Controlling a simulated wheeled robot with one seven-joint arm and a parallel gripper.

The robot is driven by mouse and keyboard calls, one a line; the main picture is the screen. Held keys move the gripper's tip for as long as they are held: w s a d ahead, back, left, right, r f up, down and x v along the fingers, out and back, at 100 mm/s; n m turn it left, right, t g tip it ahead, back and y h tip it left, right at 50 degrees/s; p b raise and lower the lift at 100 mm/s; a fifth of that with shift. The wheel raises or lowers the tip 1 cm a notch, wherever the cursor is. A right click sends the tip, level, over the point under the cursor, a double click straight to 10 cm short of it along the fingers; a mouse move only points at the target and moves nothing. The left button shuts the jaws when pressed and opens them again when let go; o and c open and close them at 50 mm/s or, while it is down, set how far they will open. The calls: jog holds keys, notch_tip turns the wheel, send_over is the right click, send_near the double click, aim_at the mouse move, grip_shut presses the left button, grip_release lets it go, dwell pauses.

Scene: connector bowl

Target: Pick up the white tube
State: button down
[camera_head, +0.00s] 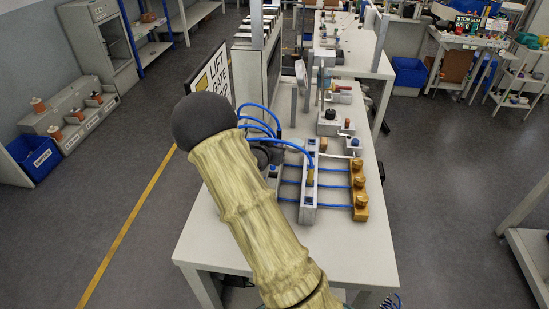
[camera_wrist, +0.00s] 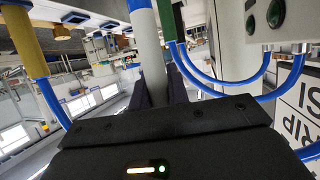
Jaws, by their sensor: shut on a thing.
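The white tube (camera_wrist: 149,42) shows in the wrist view as a pale, thick cylinder. It runs from the top edge down between the dark fingers of my gripper (camera_wrist: 157,95). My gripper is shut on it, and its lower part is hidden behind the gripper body. In the head view my arm covers much of the left side of the table, and my gripper (camera_head: 266,155) shows only partly behind it, close to blue hoses. I cannot make out the held tube in the head view.
Blue hoses (camera_wrist: 212,78) loop close to my gripper, below a box with green buttons (camera_wrist: 262,22). On the table (camera_head: 218,238) stand a grey manifold (camera_head: 308,196) and a brass-coloured block (camera_head: 360,190). A lift gate sign (camera_head: 214,78) stands behind. The table's front is mostly bare.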

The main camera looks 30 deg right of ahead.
jog(key=shift+r, duration=1.85)
